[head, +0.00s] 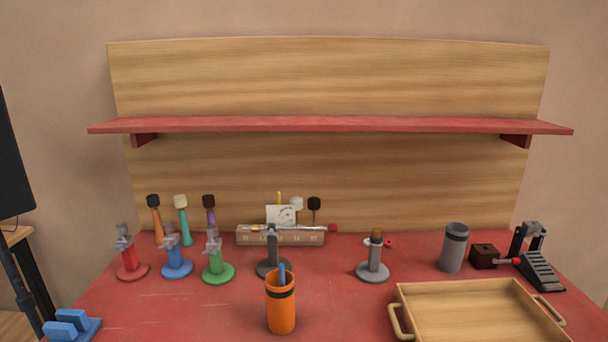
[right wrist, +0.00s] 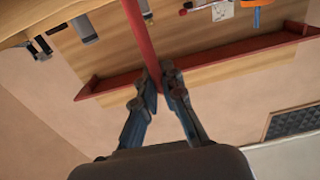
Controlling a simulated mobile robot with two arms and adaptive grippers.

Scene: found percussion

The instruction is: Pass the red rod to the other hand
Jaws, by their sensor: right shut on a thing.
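The red rod (right wrist: 140,30) shows in the right wrist view as a long straight bar. It runs from the top edge down to my right gripper (right wrist: 155,84). My right gripper is shut on the rod, with a dark finger on each side of it, and holds it up in the air. The far end of the rod is cut off by the top of the picture. Neither gripper nor the rod shows in the head view. My left gripper is in neither view.
On the red table stand red (head: 132,270), blue (head: 177,268) and green (head: 218,271) clamp stands, two grey stands, and an orange cup (head: 281,312). A wooden tray (head: 398,297) is at front right. A red shelf (head: 330,125) spans the back. The front left is mostly clear.

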